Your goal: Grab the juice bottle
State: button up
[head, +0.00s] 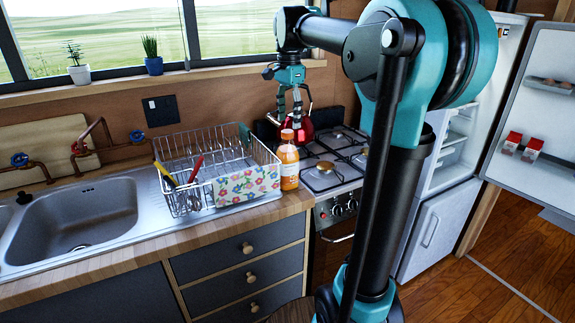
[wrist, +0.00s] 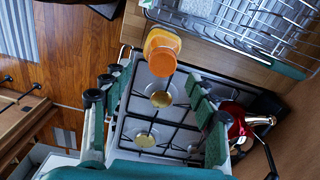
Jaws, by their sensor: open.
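The juice bottle (head: 289,166) is orange with an orange cap. It stands upright on the wooden counter between the dish rack and the stove. In the wrist view the bottle (wrist: 162,57) shows from above, near the top centre, beyond the fingertips. My gripper (head: 290,112) is above and behind the bottle in the head view, pointing down. In the wrist view my gripper (wrist: 155,88) has its fingers spread apart with nothing between them, over the stove side. The fingers do not appear to touch the bottle.
A red kettle (head: 303,121) stands on the stove (head: 328,180) close to my gripper; it also shows in the wrist view (wrist: 238,122). A wire dish rack (head: 205,150) with a floral cloth (head: 246,186) is just left of the bottle. The fridge door (head: 538,110) is open.

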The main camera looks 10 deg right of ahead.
aim_at(288, 131)
jog(key=shift+w+a+f, duration=0.1)
jog(key=shift+a+f, duration=0.05)
jog(key=shift+f, duration=2.5)
grip_shut()
